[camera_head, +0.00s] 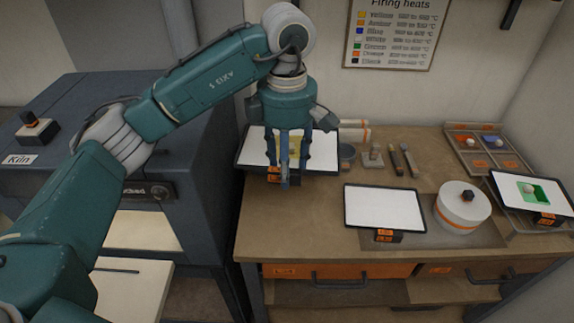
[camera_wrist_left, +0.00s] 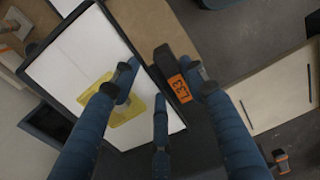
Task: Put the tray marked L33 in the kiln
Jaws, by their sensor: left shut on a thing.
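The tray marked L33 (camera_head: 326,165) is black-rimmed with a white sheet and a yellow glass piece (camera_head: 291,152). It is at the left end of the bench; I cannot tell whether it touches the top. In the left wrist view the tray (camera_wrist_left: 72,58) lies at the left, its dark handle with the orange L33 label (camera_wrist_left: 180,88) between the fingers. My left gripper (camera_head: 284,178) is shut on this handle. It also shows in the left wrist view (camera_wrist_left: 163,85). The kiln (camera_head: 62,195) stands left of the bench, its front open with a pale interior. My right gripper is out of view.
A pale slab (camera_head: 128,285) extends in front of the kiln opening. The bench (camera_head: 290,225) also holds another tray (camera_head: 384,207), a white round turntable (camera_head: 462,207), a tray with a green piece (camera_head: 533,193), tools (camera_head: 402,160) and a compartment box (camera_head: 486,150).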

